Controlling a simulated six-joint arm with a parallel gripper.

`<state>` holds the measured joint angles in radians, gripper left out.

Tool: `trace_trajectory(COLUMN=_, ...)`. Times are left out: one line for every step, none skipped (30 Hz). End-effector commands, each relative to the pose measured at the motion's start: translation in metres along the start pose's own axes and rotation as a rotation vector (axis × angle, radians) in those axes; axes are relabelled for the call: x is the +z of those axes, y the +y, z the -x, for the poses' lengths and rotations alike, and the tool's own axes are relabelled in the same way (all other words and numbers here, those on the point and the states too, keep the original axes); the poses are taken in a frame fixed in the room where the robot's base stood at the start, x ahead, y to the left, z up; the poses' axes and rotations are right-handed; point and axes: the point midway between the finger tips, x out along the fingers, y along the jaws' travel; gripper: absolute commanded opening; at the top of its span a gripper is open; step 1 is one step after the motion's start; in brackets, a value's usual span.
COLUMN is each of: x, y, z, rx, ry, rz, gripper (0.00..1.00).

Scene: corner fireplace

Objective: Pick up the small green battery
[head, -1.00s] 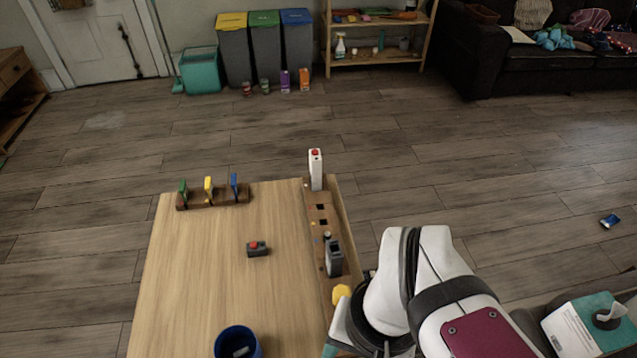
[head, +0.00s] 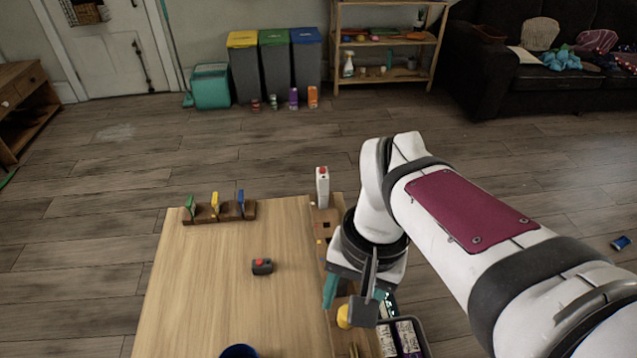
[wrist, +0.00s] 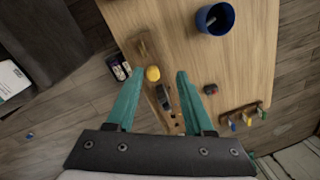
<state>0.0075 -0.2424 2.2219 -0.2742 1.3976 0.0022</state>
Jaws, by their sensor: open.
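I cannot make out a small green battery for certain in either view. The blue cup (wrist: 228,22) stands on the wooden table (head: 200,310) with a small dark object inside that I cannot identify; only its rim (head: 239,351) shows in the head view. A green upright piece (head: 190,206) stands in the brown rack (head: 230,216) at the table's far left. My gripper (wrist: 160,76) is open and empty above the table's right edge. Its teal fingers are to either side of a yellow knob (wrist: 152,73) below, with a dark grey block (wrist: 163,98) near it.
A small dark block with a red top (head: 262,266) sits mid-table. A white upright device (head: 322,187) stands at the far right corner. A tray with small packs (head: 405,335) is right of the table. The table's left half is mostly clear.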

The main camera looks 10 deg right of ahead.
Motion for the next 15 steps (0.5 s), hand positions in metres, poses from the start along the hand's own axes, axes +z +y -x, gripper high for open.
trace_trajectory(x=-0.042, y=-0.016, z=0.004, rx=0.02, ry=0.003, rz=0.011, gripper=0.53)
trace_trajectory(x=-0.067, y=-0.025, z=0.004, rx=0.031, ry=0.009, rz=0.019, gripper=0.53)
trace_trajectory(x=-0.099, y=-0.036, z=0.003, rx=0.044, ry=0.019, rz=0.028, gripper=0.53)
trace_trajectory(x=-0.121, y=-0.044, z=-0.001, rx=0.054, ry=0.025, rz=0.034, gripper=0.53)
trace_trajectory(x=-0.141, y=-0.05, z=-0.006, rx=0.063, ry=0.03, rz=0.039, gripper=0.53)
trace_trajectory(x=-0.165, y=-0.058, z=-0.013, rx=0.073, ry=0.038, rz=0.046, gripper=0.53)
trace_trajectory(x=-0.179, y=-0.062, z=-0.018, rx=0.08, ry=0.043, rz=0.05, gripper=0.53)
trace_trajectory(x=-0.192, y=-0.066, z=-0.023, rx=0.085, ry=0.048, rz=0.053, gripper=0.53)
trace_trajectory(x=-0.204, y=-0.069, z=-0.029, rx=0.091, ry=0.053, rz=0.057, gripper=0.53)
trace_trajectory(x=-0.211, y=-0.071, z=-0.032, rx=0.094, ry=0.057, rz=0.06, gripper=0.53)
trace_trajectory(x=-0.216, y=-0.072, z=-0.036, rx=0.097, ry=0.058, rz=0.061, gripper=0.53)
trace_trajectory(x=-0.22, y=-0.073, z=-0.041, rx=0.1, ry=0.058, rz=0.062, gripper=0.53)
trace_trajectory(x=-0.222, y=-0.073, z=-0.046, rx=0.1, ry=0.059, rz=0.063, gripper=0.53)
trace_trajectory(x=-0.222, y=-0.072, z=-0.052, rx=0.101, ry=0.058, rz=0.064, gripper=0.53)
trace_trajectory(x=-0.222, y=-0.071, z=-0.062, rx=0.101, ry=0.057, rz=0.063, gripper=0.53)
